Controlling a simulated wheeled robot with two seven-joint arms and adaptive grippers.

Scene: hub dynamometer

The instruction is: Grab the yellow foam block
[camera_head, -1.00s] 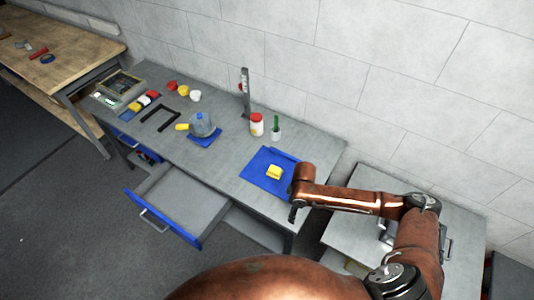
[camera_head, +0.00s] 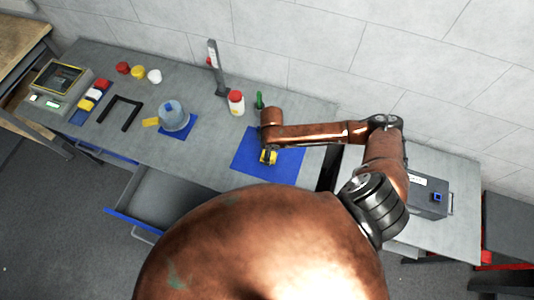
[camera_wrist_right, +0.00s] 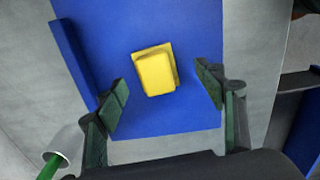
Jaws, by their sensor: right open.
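The yellow foam block (camera_head: 268,157) lies on a blue mat (camera_head: 290,165) on the grey workbench, partly hidden under my right gripper (camera_head: 267,146) in the head view. In the right wrist view the block (camera_wrist_right: 155,72) sits flat on the blue mat (camera_wrist_right: 190,30), slightly tilted in the picture. My right gripper (camera_wrist_right: 163,90) is open, its dark green fingers to the left and right of the block and apart from it. My left gripper is not in view.
A blue-grey domed container (camera_head: 173,117) stands on another blue mat. A white bottle with a red lid (camera_head: 236,103) and an upright post (camera_head: 217,70) stand behind. A drawer (camera_head: 160,205) is open at the bench front.

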